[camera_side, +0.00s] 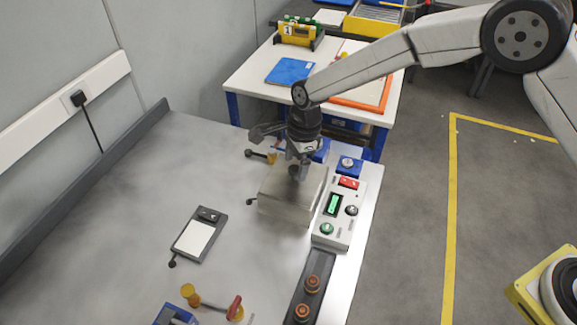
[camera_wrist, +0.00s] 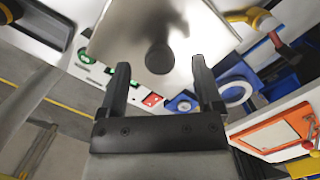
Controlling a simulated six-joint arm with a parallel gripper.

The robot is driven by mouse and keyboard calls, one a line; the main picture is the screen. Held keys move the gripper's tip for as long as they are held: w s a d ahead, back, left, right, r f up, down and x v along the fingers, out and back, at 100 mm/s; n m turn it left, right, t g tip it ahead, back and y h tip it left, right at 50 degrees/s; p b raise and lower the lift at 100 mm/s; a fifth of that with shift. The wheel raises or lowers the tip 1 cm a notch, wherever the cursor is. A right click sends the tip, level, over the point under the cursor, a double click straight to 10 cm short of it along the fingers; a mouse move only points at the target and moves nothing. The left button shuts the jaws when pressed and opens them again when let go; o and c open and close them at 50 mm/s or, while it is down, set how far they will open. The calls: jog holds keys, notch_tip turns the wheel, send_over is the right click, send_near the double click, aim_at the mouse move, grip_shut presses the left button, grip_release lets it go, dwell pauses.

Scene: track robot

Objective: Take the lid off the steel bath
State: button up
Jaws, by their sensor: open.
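The steel bath (camera_side: 285,211) is a box-shaped metal tank on the grey worktop, beside a control panel. Its flat, shiny lid (camera_side: 312,182) covers the top and also fills the upper part of the wrist view (camera_wrist: 205,28). A round dark knob (camera_wrist: 160,58) stands on the lid. My gripper (camera_side: 298,163) is above the lid, pointing down, and partly hides the knob in the side view. In the wrist view my gripper (camera_wrist: 159,66) is open, with one finger to each side of the knob and clear gaps between. Finger height against the knob is hard to judge.
The control panel (camera_side: 338,217) with buttons and a green display stands close at the bath's right. A small device with a white plate (camera_side: 195,238) lies to the left. Yellow-and-red pipe fittings (camera_side: 212,305) are at the front. The worktop between is clear.

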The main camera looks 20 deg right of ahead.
jog(key=shift+a+f, duration=0.2)
jog(key=shift+f, duration=1.05)
grip_shut()
